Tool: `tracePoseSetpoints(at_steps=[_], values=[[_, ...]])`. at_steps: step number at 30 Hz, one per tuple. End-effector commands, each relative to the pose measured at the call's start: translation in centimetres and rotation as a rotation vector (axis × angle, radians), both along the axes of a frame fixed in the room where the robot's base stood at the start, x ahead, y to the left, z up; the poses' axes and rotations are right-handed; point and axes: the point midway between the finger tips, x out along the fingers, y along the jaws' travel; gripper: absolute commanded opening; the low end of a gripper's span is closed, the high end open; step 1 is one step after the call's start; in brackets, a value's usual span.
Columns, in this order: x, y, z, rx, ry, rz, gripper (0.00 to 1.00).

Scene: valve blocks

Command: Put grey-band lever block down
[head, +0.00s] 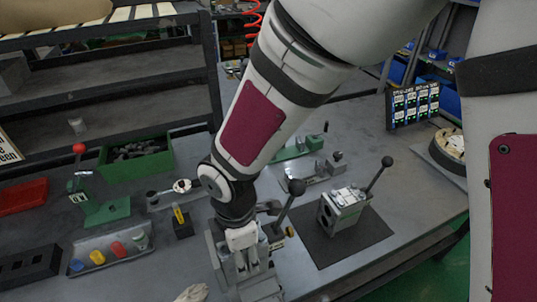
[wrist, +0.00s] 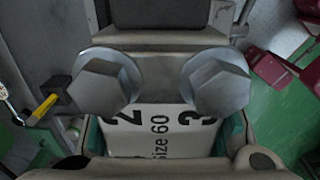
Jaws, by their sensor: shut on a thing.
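My gripper (head: 243,250) points down at the front middle of the bench in the head view and is shut on a lever block. The grey-band lever block's white label (wrist: 150,142), with black figures and "size 60", shows close up in the wrist view, below two large hex bolt heads. A dark lever with a black ball knob (head: 297,187) rises beside my gripper. My gripper hides much of the block, and I cannot tell whether its underside touches the bench. I cannot make out the grey band.
Another lever block (head: 343,212) stands on a black mat (head: 372,232) to the right. A tray (head: 128,240) with coloured plugs, a green bin (head: 125,170) and a green-based red-knob lever fixture (head: 108,211) are at left. A yellow-handled tool (head: 179,215) stands close to my gripper's left.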

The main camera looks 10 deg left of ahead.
Motion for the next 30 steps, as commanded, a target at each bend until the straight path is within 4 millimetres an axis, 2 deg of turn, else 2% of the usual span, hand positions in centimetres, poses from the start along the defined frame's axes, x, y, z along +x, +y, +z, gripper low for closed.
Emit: tracePoseSetpoints(at_steps=[3, 8, 14, 22, 30], values=[[1.6, 0.6, 0.0, 0.001, -0.002, -0.003, 0.0], [2.6, 1.0, -0.1, 0.001, -0.002, -0.001, 0.0], [2.6, 1.0, -0.9, -0.001, 0.0, 0.0, 0.0], [2.6, 1.1, -3.5, -0.001, 0.0, 0.001, 0.0], [2.7, 1.1, -3.7, 0.002, -0.003, 0.0, 0.0]])
